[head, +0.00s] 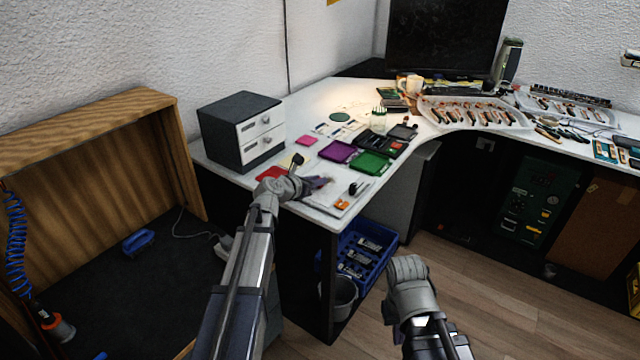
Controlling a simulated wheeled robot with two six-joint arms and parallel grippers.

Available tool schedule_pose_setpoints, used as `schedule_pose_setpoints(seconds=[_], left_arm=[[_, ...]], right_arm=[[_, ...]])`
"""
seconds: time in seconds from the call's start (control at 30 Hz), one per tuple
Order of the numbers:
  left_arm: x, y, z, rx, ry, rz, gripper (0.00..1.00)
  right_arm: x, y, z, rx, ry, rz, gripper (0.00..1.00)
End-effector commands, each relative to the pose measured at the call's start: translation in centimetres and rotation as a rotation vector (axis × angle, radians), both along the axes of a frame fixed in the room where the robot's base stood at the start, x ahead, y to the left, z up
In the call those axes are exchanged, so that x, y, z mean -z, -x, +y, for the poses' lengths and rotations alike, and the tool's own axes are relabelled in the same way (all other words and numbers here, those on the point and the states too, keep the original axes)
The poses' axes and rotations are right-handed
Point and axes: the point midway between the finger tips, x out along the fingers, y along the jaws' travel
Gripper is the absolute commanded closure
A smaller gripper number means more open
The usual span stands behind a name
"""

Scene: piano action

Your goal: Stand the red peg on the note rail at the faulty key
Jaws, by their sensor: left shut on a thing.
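My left gripper (318,183) reaches over the near end of the white bench, above a pale sheet with small parts. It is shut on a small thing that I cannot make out. My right gripper (407,268) hangs in front of the bench, over the floor, away from the parts; its fingers are hidden, so I cannot tell its opening. I cannot make out the red peg, the note rail or the faulty key for certain at this size.
A grey drawer unit (241,130) stands left of my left gripper. Purple (339,151) and green (371,162) trays lie beyond it. White trays of tools (475,113) fill the back. A blue crate (368,250) sits below the bench.

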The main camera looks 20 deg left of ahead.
Motion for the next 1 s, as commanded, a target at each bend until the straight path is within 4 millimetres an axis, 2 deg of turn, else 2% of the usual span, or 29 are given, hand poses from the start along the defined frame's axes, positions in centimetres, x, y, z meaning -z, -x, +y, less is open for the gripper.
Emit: schedule_pose_setpoints(seconds=[0.37, 0.57, 0.77, 1.0], left_arm=[[-0.1, 0.0, 0.0, 0.000, 0.000, 0.000, 1.00], [-1.1, 0.0, 0.0, 0.000, 0.000, 0.000, 1.00], [-3.4, 0.0, 0.0, 0.000, 0.000, 0.000, 1.00], [-7.3, 0.0, 0.0, 0.000, 0.000, 0.000, 1.00]], right_arm=[[-0.1, 0.0, 0.0, 0.000, 0.000, 0.000, 1.00], [-1.1, 0.0, 0.0, 0.000, 0.000, 0.000, 1.00], [-3.4, 0.0, 0.0, 0.000, 0.000, 0.000, 1.00], [-7.3, 0.0, 0.0, 0.000, 0.000, 0.000, 1.00]])
